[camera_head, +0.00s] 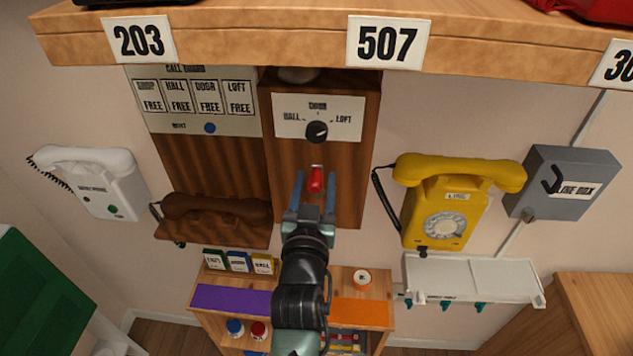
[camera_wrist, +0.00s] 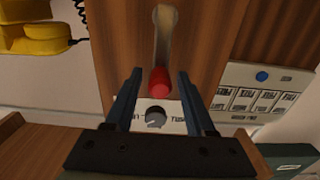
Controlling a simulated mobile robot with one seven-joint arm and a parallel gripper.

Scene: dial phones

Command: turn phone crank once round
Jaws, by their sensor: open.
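The phone crank has a red knob (camera_head: 316,181) on a pale metal arm (camera_wrist: 165,32). It is on the front of a dark wooden wall box (camera_head: 345,160), below a selector dial (camera_head: 316,131). My gripper (camera_head: 315,186) is open, its two fingers on either side of the red knob. In the wrist view the knob (camera_wrist: 160,82) shows between the fingertips (camera_wrist: 160,76), with gaps on both sides, so it looks ungripped. In the head view the crank's arm is mostly hidden.
A brown handset (camera_head: 215,207) on a wooden ledge is left of the box. A yellow dial phone (camera_head: 445,212) is close on the right, with a grey line box (camera_head: 570,182) beyond. A wooden shelf (camera_head: 240,46) overhangs above; a low cabinet (camera_head: 377,285) stands below.

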